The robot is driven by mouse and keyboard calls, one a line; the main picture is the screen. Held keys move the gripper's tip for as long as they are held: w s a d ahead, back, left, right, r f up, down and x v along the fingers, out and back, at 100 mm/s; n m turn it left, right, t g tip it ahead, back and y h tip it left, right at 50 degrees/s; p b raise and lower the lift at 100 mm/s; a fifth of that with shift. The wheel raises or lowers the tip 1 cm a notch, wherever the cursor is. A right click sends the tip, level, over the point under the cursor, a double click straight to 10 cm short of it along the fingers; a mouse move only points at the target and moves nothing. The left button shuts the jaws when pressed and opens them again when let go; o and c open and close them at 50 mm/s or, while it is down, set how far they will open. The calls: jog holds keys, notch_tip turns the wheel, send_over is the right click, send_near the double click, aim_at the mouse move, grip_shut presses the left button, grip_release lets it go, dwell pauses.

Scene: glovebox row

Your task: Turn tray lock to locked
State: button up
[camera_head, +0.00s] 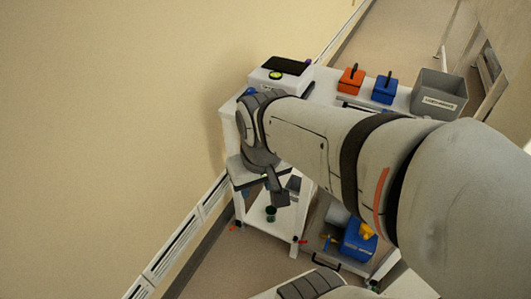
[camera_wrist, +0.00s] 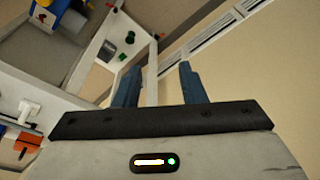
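My gripper (camera_wrist: 161,84) is open, with two blue-grey fingers apart and nothing between them in the wrist view. In the head view my gripper (camera_head: 277,192) hangs in front of the white cart's lower shelf, partly hidden by my own arm. A small white handle-like part (camera_wrist: 28,109) stands on a white surface at the left of the wrist view, apart from the fingers. I cannot tell whether it is the tray lock. No part is clearly readable as the tray lock or its setting in either view.
A device with a dark screen (camera_head: 285,66), an orange box (camera_head: 349,81), a blue box (camera_head: 384,91) and a grey bin (camera_head: 440,90) stand on the white top. A dark green cup (camera_head: 270,214) stands on the lower shelf. The beige wall (camera_head: 110,110) is close on the left.

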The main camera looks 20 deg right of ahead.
jog(key=n+g+h+b, duration=0.7)
jog(key=h+b, duration=0.8)
jog(key=b, duration=1.2)
send_over(303, 242)
jog(key=a, duration=0.7)
notch_tip(303, 242, down, 55)
jog(key=m+g, duration=0.1)
jog(key=f+n+t+h+b, duration=0.1)
jog(key=f, duration=0.4)
jog(key=d+f+n+t+h+b, duration=0.1)
jog(key=f+b, duration=0.1)
jog(key=f, duration=0.4)
jog(key=d+f+n+t+h+b, duration=0.1)
jog(key=f+b, duration=0.1)
jog(key=f, duration=0.4)
jog(key=shift+w+n+t, duration=0.25)
jog(key=shift+n+t, duration=0.15)
jog(key=shift+d+f, duration=0.2)
jog(key=shift+d, duration=0.05)
jog(key=shift+s+d+r+b, duration=0.15)
jog(key=shift+d+b, duration=0.4)
jog(key=shift+d, duration=1.25)
jog(key=shift+s+d+f+b, duration=0.15)
jog(key=shift+d+b, duration=0.4)
jog(key=shift+d, duration=1.2)
jog(key=shift+r, duration=0.1)
grip_shut()
